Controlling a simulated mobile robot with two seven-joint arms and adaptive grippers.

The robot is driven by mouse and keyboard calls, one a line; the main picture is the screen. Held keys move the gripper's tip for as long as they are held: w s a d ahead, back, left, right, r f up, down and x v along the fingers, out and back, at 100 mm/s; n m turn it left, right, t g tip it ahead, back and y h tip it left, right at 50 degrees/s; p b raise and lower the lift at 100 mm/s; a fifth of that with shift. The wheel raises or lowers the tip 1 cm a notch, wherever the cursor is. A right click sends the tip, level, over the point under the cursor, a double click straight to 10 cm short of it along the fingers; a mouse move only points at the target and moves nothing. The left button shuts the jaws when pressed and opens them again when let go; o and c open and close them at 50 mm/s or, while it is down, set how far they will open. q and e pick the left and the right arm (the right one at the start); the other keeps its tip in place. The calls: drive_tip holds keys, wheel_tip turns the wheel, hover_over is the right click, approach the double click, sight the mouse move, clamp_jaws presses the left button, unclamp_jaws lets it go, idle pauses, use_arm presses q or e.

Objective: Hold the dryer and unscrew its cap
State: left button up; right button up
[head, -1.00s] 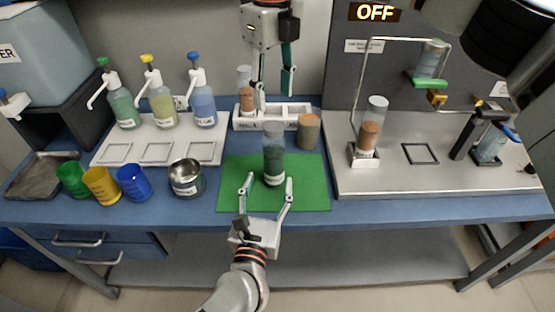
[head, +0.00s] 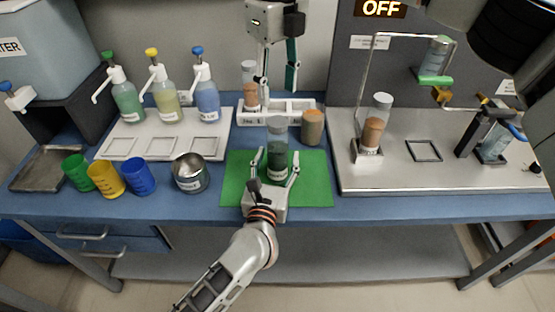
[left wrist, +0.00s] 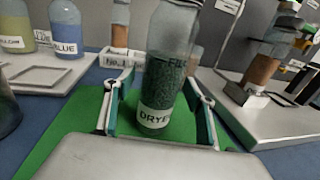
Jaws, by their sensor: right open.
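The dryer (head: 277,165) is a clear bottle of dark green grains, upright on the green mat (head: 318,190). Its greyish top (head: 277,124) is up; the cap's edge is hard to make out. In the left wrist view the dryer (left wrist: 163,75) shows its "DRYER" label between the fingers. My left gripper (head: 276,154) is low in front of it, open, one finger on each side. A gap shows at the left finger; I cannot tell if the right finger touches. My right gripper (head: 278,92) is open and empty, pointing down behind and above the dryer.
A white rack (head: 299,117) with a bottle of orange grains (head: 250,92) stands behind. A brown jar (head: 312,126) is close on the right, a metal cup (head: 190,173) on the left. A grey platform (head: 400,178) with another bottle (head: 375,130) is further right.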

sight(277, 121)
use_arm(q)
clamp_jaws()
use_arm(e)
drive_tip(key=m, duration=0.4)
drive_tip(key=shift+m, duration=0.4)
drive_tip(key=m, duration=0.3)
drive_tip(key=shift+m, duration=0.3)
drive_tip(key=m, duration=0.3)
drive_tip(key=shift+m, duration=0.3)
drive_tip(key=m, duration=0.8)
drive_tip(key=shift+m, duration=0.4)
drive_tip(key=m, duration=1)
drive_tip(key=shift+m, duration=0.3)
drive_tip(key=m, duration=0.4)
drive_tip(key=shift+f+m, duration=0.3)
drive_tip(key=shift+f, duration=0.1)
wheel_tip(277, 121, down, 7)
drive_tip(key=shift+f, duration=0.15)
